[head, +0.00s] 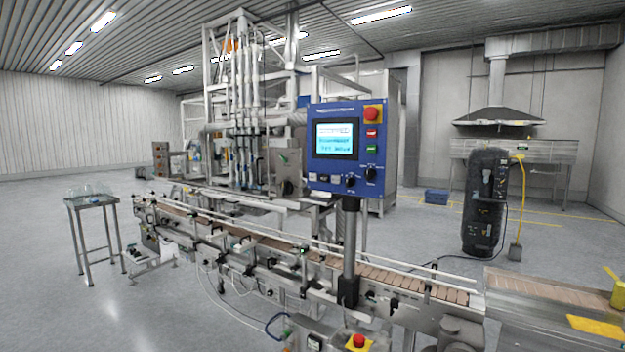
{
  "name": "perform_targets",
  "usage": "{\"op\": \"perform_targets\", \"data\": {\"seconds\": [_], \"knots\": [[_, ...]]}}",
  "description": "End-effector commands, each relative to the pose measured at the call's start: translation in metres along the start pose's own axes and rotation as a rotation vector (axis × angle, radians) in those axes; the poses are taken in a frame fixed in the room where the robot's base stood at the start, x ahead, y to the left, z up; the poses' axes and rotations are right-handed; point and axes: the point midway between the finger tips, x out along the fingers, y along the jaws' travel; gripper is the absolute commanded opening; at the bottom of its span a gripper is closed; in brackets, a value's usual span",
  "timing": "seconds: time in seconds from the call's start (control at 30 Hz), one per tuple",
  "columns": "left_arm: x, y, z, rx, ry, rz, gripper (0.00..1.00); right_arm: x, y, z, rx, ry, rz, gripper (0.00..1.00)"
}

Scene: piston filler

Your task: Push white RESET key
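The blue control panel (363,150) stands on a grey post above the conveyor, right of the picture's middle. It carries a lit cyan screen (334,140). Below the screen's left part is a small pale key (312,177), which looks like the white RESET key, though its lettering is too small to read. A dark key or label (325,178) sits just right of it. Neither of my grippers shows in the head view, and nothing covers the panel's face.
The panel also has a red emergency button (373,113), a red button (372,133), a green button (371,149) and black knobs (371,174). The conveyor (375,274) crosses in front of the filler frame. A small steel table (92,201) stands left; open floor lies at front left.

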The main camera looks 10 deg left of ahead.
Motion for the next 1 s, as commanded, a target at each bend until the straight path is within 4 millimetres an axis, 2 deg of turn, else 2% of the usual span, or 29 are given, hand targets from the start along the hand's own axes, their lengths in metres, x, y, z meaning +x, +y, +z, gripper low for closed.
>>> {"op": "perform_targets", "data": {"seconds": [0.03,0.3,1.0], "knots": [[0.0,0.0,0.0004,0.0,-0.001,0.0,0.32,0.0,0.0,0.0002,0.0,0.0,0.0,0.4],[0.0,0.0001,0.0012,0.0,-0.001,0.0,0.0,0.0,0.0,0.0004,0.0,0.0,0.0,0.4],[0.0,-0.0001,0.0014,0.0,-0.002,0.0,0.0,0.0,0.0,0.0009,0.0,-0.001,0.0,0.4]]}}
